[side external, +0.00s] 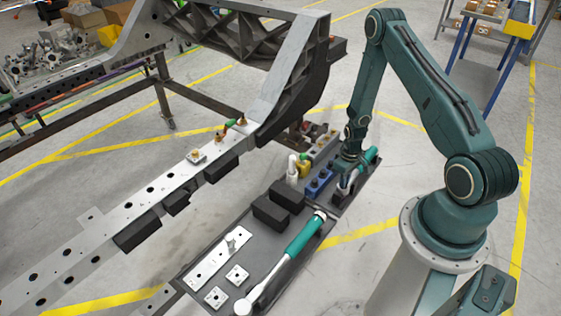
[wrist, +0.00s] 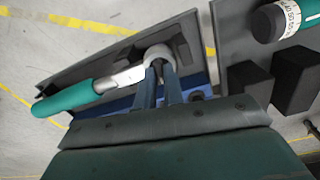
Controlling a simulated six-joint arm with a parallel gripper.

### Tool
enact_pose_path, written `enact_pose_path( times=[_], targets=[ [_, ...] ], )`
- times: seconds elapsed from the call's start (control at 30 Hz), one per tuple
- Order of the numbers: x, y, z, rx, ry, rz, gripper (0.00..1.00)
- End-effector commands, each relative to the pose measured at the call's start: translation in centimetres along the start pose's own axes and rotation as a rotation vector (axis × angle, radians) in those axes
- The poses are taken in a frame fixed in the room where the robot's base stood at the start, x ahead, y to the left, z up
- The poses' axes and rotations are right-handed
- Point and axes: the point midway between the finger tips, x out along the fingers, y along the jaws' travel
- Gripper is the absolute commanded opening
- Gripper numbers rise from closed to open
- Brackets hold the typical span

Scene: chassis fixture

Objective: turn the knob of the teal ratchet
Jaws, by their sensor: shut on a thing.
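The teal ratchet lies in the far tray, with its teal handle (side external: 369,157) pointing away to the upper right. In the wrist view its teal handle (wrist: 65,98) is at the left, and its metal shaft runs right to the round head (wrist: 158,52). My gripper (side external: 343,184) is down at the head end. In the wrist view the two narrow fingers of my gripper (wrist: 159,72) are close together at the head, shut on the knob. The fingers mostly hide the knob, so its turn angle cannot be told.
A larger teal-handled wrench (side external: 303,238) lies in the near tray; its scaled end (wrist: 280,20) shows at the wrist view's upper right. Black blocks (side external: 271,212) stand beside it. Blue (side external: 319,182), yellow and white parts stand just left of my gripper. The chassis rail (side external: 150,200) is further left.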

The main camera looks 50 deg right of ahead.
Motion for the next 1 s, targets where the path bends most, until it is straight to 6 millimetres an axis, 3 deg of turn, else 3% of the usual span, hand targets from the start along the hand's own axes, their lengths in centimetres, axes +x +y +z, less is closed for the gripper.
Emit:
enact_pose_path(
  times=[0.3, 0.8, 0.83, 0.93, 1.0],
  targets=[
    [-0.03, 0.02, -0.03, -0.149, 0.001, 0.001, 0.0],
    [-0.03, 0.02, -0.05, -0.176, 0.001, 0.001, 0.0],
    [-0.03, 0.02, -0.06, -0.176, 0.001, 0.001, 0.12],
    [-0.03, 0.01, -0.05, -0.176, 0.001, 0.001, 0.31],
    [-0.02, 0.01, -0.04, -0.175, 0.001, 0.0, 0.32]
  ],
)
